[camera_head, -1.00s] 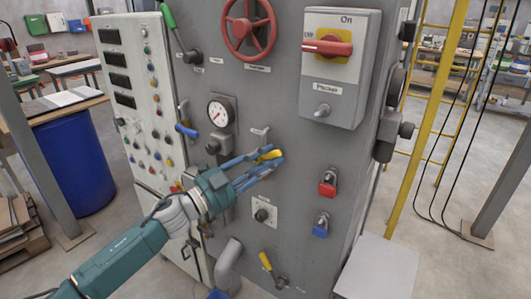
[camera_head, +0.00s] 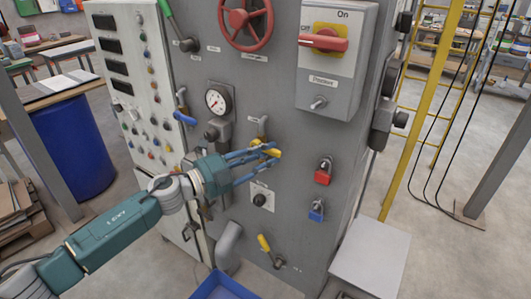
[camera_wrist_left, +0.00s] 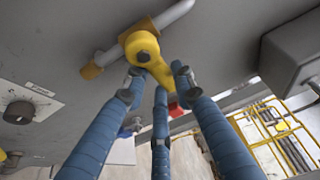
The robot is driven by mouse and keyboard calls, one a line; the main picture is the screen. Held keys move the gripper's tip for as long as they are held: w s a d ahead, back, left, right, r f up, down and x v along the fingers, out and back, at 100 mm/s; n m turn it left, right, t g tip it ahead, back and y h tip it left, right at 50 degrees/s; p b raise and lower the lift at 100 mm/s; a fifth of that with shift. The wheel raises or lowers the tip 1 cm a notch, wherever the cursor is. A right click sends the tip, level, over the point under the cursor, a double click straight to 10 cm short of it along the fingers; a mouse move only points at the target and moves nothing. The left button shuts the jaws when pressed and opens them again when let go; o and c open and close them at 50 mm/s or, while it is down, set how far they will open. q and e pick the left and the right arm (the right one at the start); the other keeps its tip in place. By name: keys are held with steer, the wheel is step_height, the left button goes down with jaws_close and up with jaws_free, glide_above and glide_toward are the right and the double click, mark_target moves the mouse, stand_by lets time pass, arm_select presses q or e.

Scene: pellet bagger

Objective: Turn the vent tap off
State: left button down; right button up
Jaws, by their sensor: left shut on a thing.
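A tap with a yellow lever (camera_head: 274,153) sits on the front of the grey machine panel, below a small pipe stub and label whose text I cannot read. My left gripper (camera_head: 262,158) reaches it from the left, with its blue fingers closed around the lever. In the left wrist view the yellow lever (camera_wrist_left: 142,48) and its round hub show close up, in front of a grey pipe. The fingers (camera_wrist_left: 160,80) close around the lever's lower end. The fingers partly hide the lever in the head view. My right gripper is not in view.
Near the tap are a pressure gauge (camera_head: 218,99), a blue-handled tap (camera_head: 185,118), a black knob (camera_head: 259,199), red (camera_head: 323,172) and blue (camera_head: 316,211) padlocks, and another yellow lever (camera_head: 264,243). A switch box (camera_head: 335,80) juts out above right. A blue tray (camera_head: 222,288) is below.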

arm_select(q)
steer(key=shift+f, duration=0.15)
steer(key=c, duration=1.4)
jaws_free()
steer(key=shift+a, duration=0.1)
steer(key=v, duration=1.2)
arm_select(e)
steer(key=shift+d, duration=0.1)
arm_select(q)
steer(key=shift+w, duration=0.1)
